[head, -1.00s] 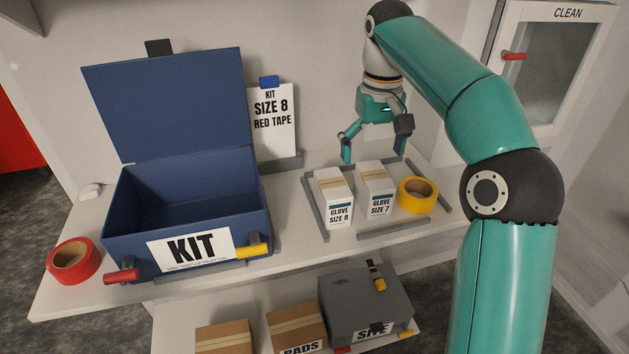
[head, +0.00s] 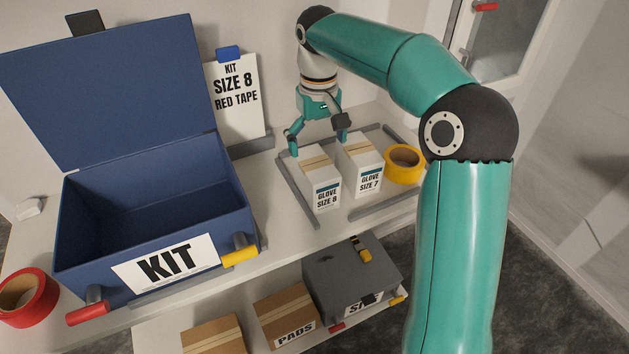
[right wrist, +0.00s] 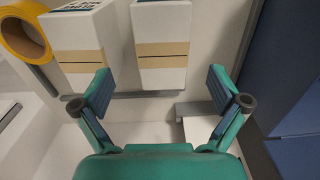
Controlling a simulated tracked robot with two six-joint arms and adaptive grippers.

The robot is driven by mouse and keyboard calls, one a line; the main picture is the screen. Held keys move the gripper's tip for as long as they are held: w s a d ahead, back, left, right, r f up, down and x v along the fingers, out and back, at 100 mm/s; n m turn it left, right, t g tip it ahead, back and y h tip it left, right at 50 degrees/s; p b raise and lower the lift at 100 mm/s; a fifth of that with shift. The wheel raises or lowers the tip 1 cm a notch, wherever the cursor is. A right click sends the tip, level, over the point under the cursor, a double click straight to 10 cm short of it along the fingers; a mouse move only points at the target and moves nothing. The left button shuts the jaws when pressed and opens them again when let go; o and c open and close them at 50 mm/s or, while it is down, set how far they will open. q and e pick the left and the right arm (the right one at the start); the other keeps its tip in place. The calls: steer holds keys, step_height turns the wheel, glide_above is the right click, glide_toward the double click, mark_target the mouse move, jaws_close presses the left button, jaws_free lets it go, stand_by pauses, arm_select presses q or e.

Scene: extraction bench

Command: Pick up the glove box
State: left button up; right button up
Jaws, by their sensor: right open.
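The white size 8 glove box (head: 326,196), with a tan band across its top, stands upright on the bench. A similar size 7 glove box (head: 368,177) stands just right of it. My right gripper (head: 316,138) is open and empty, at the back of the size 8 box. In the right wrist view, the open fingers (right wrist: 160,92) are spread with the size 8 box (right wrist: 163,28) ahead, roughly centred between them; no contact shows. The size 7 box (right wrist: 78,38) is left of it there. My left gripper is out of view.
Yellow tape (head: 405,164) lies right of the boxes, inside low grey rails (head: 298,203). The open blue KIT case (head: 88,231) stands left, with red tape (head: 28,297) beyond it. A card (head: 236,98) reads size 8, red tape. A grey case (head: 345,275) and cartons sit below.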

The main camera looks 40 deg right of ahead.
mark_target(315, 162)
step_height(315, 162, down, 2)
steer(key=shift+f, duration=0.1)
steer(key=shift+w+f+p, duration=0.15)
steer(key=shift+f, duration=1.1)
steer(key=shift+w+f+p, duration=0.1)
steer(key=shift+f+p, duration=0.05)
steer(key=shift+f, duration=1.1)
steer(key=c, duration=1.5)
steer(key=shift+r, duration=0.1)
